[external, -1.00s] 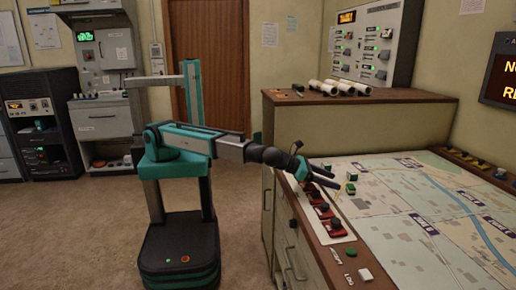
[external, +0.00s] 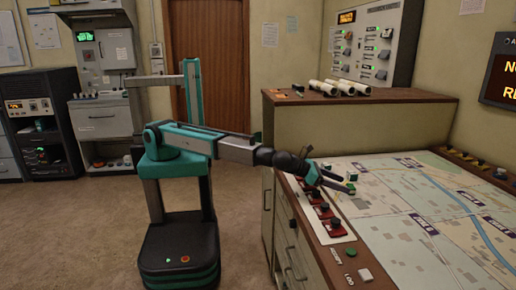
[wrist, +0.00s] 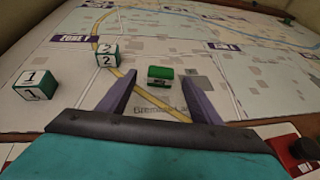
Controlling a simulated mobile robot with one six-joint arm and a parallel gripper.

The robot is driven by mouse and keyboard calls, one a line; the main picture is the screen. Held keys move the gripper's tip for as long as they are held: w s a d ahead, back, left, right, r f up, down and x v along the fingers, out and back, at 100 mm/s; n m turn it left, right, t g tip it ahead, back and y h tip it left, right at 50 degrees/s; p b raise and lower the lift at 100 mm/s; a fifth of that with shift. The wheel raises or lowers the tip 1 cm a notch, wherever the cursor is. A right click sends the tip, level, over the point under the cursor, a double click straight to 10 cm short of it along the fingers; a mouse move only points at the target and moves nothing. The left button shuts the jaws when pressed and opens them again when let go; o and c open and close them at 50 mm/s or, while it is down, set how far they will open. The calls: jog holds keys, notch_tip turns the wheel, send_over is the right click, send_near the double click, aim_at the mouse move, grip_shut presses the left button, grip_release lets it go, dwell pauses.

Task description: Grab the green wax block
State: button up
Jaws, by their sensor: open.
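A small green block (wrist: 160,76) with a pale band lies on the map. It is the only plain green block in the wrist view, and it sits ahead of and between the two purple-grey fingers. My gripper (wrist: 157,80) is open, with a finger to each side of the block and a gap on both sides. Whether the fingertips are level with it in height I cannot tell. In the external view my gripper (external: 349,185) is over the near left edge of the map, and the block is a small green spot by the fingertips.
Number cubes marked 1 (wrist: 36,84) and 2 (wrist: 108,55) stand left of the green block. Red switches (external: 325,212) line the console's near edge. White rolls (external: 338,88) lie on the raised shelf. The map (external: 420,205) is mostly clear to the right.

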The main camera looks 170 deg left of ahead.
aim_at(349, 186)
jog(key=shift+x, duration=1.85)
jog(key=c, duration=1.2)
jog(key=shift+o, duration=0.2)
jog(key=shift+r, duration=0.1)
notch_tip(349, 186, up, 10)
